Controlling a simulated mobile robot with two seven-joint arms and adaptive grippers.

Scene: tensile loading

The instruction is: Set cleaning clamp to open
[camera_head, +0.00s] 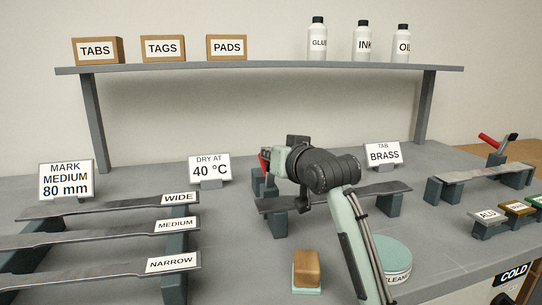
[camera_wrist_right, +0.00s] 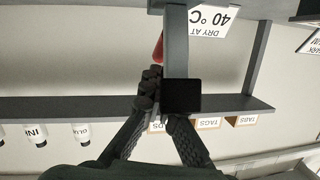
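The cleaning clamp's red handle (camera_head: 263,163) shows as a small piece at the left end of my right gripper (camera_head: 270,158); the gripper and wrist hide most of the clamp. In the right wrist view the red handle (camera_wrist_right: 158,47) appears just beyond the fingertips of my right gripper (camera_wrist_right: 162,95). The fingers come close together there, but whether they grip the handle is hidden. A grey bar (camera_wrist_right: 176,45) runs beside the handle. The clamp's position, open or shut, cannot be seen. My left gripper is in neither view.
A dark specimen strip (camera_head: 380,191) on grey blocks lies beside and below my right wrist. A tan block (camera_head: 307,268) and a round cleaner tin (camera_head: 397,257) stand in front. Another red-handled clamp (camera_head: 493,143) is at right. A shelf (camera_head: 260,69) spans the back.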

